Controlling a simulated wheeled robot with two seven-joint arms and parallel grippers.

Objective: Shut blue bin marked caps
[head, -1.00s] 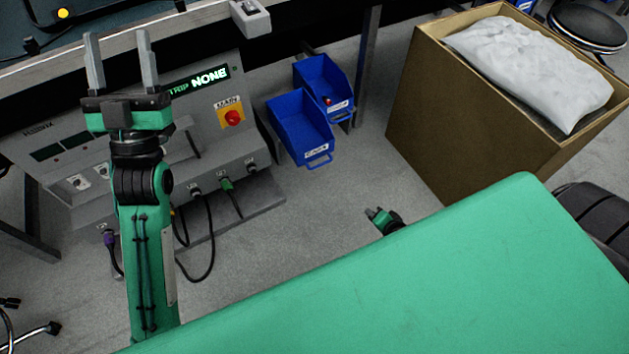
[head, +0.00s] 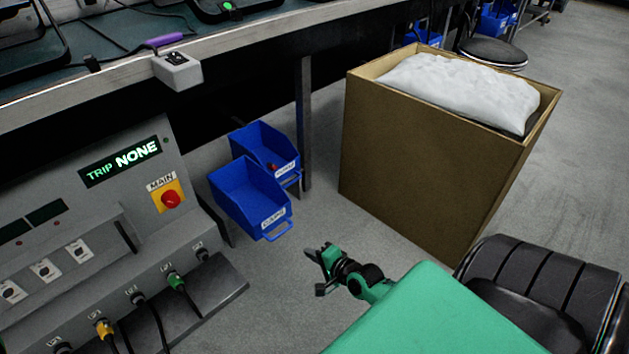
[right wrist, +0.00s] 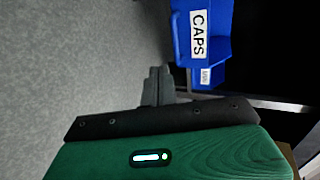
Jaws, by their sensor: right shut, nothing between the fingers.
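The blue bin marked CAPS (head: 238,192) is below the bench, beside the grey control box. Its open top faces up, its inside looks empty, and it has a blue handle (head: 279,231) below the white label. In the right wrist view the CAPS bin (right wrist: 181,38) is at the top, its label sideways. My right gripper (head: 321,254) is to the lower right of the handle, apart from it. In the right wrist view its fingers (right wrist: 158,76) are together with nothing between them, left of and below the bin. My left gripper is out of view.
A second blue bin (head: 253,141) with a red item in it stands just behind. A grey bench leg (head: 304,125) is beside it. A large cardboard box (head: 420,150) with a white bag stands to the right. Grey floor is clear between box and bins.

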